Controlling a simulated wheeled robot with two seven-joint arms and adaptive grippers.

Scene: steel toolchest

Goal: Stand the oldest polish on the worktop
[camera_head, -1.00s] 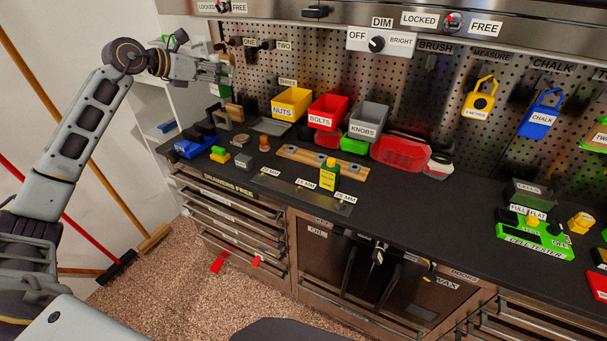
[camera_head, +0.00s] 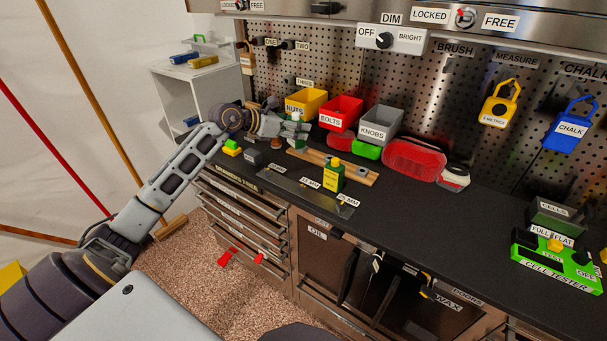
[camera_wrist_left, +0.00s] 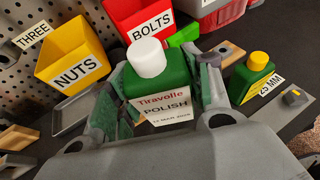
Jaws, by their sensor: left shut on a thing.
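A green polish bottle (camera_wrist_left: 160,82) with a white cap is between my left gripper's fingers in the left wrist view. Its label reads "Tiravolle POLISH" with a small date that looks like 12 MAR 2023. My left gripper (camera_head: 293,128) is shut on it, over the back part of the dark worktop (camera_head: 420,205). Whether the bottle's base touches the worktop is hidden. A second green bottle (camera_head: 333,176) with a yellow cap stands upright on the worktop, right of the gripper; it also shows in the left wrist view (camera_wrist_left: 251,80). My right gripper is not in view.
Yellow NUTS (camera_head: 308,101), red BOLTS (camera_head: 342,111) and grey KNOBS (camera_head: 380,122) bins hang just behind the gripper. A wooden strip (camera_head: 360,175) and a steel plate (camera_head: 290,187) lie near the yellow-capped bottle. The worktop's middle right is clear.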

